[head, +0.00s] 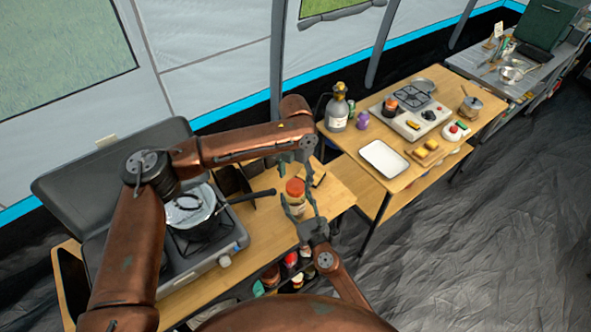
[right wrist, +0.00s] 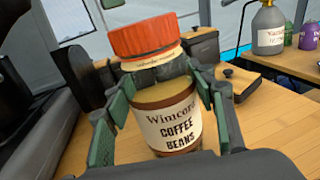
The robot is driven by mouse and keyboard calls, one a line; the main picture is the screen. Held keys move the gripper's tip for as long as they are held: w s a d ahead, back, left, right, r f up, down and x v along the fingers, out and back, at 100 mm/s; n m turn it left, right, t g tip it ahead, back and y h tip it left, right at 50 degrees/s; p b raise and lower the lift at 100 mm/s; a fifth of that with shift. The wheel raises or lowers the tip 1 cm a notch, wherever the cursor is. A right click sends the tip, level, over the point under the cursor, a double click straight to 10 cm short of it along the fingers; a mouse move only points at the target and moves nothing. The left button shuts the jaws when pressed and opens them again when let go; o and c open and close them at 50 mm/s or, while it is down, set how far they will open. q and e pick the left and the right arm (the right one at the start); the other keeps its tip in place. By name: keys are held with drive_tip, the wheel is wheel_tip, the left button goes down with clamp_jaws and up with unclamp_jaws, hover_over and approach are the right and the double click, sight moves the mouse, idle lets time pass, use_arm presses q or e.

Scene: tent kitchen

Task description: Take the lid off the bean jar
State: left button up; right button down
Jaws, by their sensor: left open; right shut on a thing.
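The bean jar (head: 297,207) stands on the wooden table beside the camp stove. In the right wrist view the jar (right wrist: 170,128) is clear glass with a "Coffee Beans" label and leans slightly in the picture. Its orange-red lid (head: 295,187) sits on top and also shows in the right wrist view (right wrist: 147,37). My right gripper (head: 302,208) has its green-padded fingers on both sides of the jar body, below the lid, and is shut on it. My left gripper (head: 295,168) is open just above and behind the lid, partly hidden by its own arm.
A camp stove (head: 232,243) with a pot (head: 190,207) stands left of the jar; a dark pan handle reaches toward the jar. A second table right holds a white tray (head: 384,158), a grey bottle (head: 337,112) and a burner (head: 411,98). A shelf with several jars lies below.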

sight(295, 186)
use_arm(q)
drive_tip(key=shift+f, duration=1.95)
drive_tip(key=shift+c, duration=0.3)
